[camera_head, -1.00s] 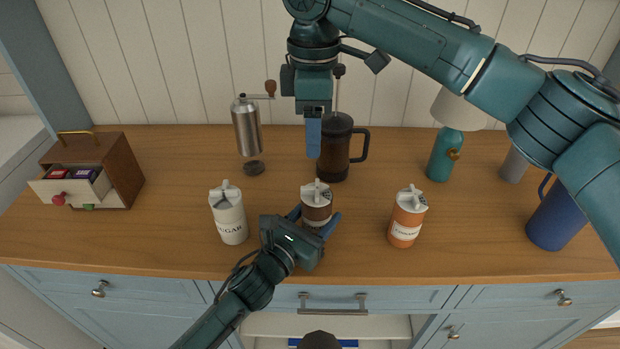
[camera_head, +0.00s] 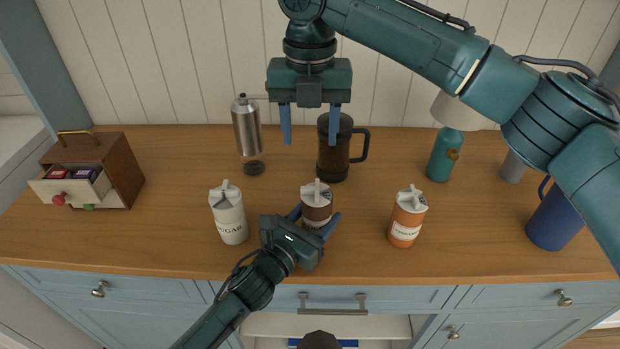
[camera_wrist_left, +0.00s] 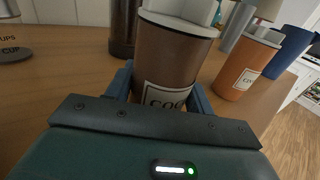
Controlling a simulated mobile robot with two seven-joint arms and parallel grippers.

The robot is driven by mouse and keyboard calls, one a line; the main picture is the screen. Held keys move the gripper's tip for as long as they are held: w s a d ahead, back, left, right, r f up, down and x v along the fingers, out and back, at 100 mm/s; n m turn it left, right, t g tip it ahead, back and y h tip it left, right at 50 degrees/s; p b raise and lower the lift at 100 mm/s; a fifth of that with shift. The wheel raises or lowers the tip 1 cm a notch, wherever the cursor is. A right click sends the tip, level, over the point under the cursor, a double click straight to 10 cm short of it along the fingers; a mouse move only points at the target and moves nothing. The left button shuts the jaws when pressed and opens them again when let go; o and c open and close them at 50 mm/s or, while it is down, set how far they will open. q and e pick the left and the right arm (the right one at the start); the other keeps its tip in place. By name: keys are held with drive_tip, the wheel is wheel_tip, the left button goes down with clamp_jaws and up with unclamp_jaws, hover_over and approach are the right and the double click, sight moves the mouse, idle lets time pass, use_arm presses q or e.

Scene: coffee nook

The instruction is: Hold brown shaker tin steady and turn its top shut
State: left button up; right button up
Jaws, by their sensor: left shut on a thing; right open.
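The brown shaker tin (camera_head: 317,203) stands upright on the wooden counter, with a white top (camera_head: 316,190) that has a raised grip. My left gripper (camera_head: 316,221) is shut around its body from the front. In the left wrist view the brown tin (camera_wrist_left: 172,62) sits between the blue fingers, its label partly hidden by the gripper. My right gripper (camera_head: 312,125) points down, open and empty, with its fingers spread left and right. In the head view it appears above and behind the tin, apart from it.
A white sugar tin (camera_head: 229,217) stands left and an orange tin (camera_head: 406,222) right. Behind are a French press (camera_head: 333,160) and a steel grinder (camera_head: 246,130). A wooden box (camera_head: 118,165) with an open drawer is far left; a teal bottle (camera_head: 441,158) and blue jug (camera_head: 553,222) are right.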

sight(310, 187)
wheel_tip(310, 187, down, 11)
idle(0.4)
drive_tip(key=c, duration=1)
